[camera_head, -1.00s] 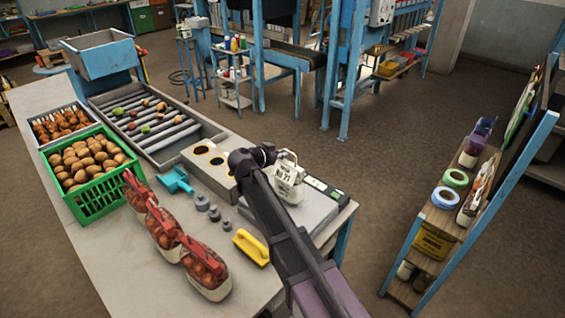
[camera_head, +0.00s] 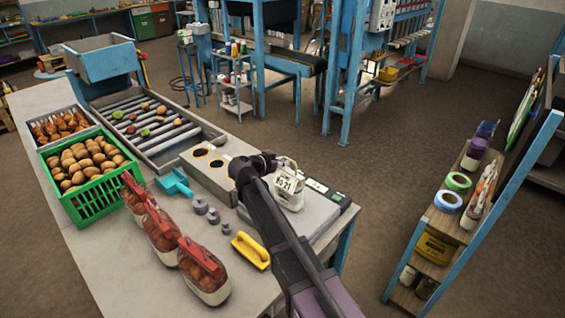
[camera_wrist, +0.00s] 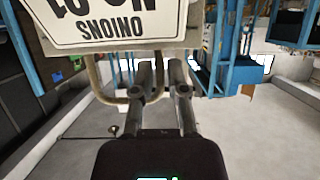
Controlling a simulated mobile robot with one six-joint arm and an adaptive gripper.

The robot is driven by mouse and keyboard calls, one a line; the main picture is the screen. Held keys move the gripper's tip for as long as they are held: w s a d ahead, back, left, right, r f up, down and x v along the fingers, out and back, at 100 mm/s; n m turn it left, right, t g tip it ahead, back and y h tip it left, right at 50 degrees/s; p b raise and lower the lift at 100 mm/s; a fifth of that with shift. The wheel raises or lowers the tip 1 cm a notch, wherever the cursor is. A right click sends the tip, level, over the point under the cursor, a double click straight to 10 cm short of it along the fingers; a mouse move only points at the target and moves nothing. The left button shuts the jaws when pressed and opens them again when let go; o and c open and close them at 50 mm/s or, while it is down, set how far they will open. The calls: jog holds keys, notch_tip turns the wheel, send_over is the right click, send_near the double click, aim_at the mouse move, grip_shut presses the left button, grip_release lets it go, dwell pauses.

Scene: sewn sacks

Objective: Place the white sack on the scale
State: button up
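The white sack (camera_head: 288,187), with a printed label, hangs or stands upright over the grey scale (camera_head: 318,222) at the right end of the bench. I cannot tell whether its bottom touches the scale's plate. My gripper (camera_head: 268,162) is at the top of the sack. In the wrist view the sack's label (camera_wrist: 105,22) appears upside down and reads ONIONS. There, my gripper's fingers (camera_wrist: 162,85) are close together around the sack's pale handle (camera_wrist: 105,92). My arm hides part of the scale.
On the bench are red-topped net sacks (camera_head: 164,238), grey weights (camera_head: 200,205), a yellow-handled tool (camera_head: 251,250), a turquoise tool (camera_head: 174,183) and a green crate (camera_head: 100,198) of potatoes. A roller tray (camera_head: 190,147) lies behind. A shelf (camera_head: 440,225) stands right, across open floor.

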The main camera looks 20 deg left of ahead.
jog(key=shift+o, duration=0.6)
jog(key=shift+r, duration=0.2)
jog(key=p+v, duration=0.4)
jog(key=v, duration=0.8)
jog(key=shift+p, duration=0.4)
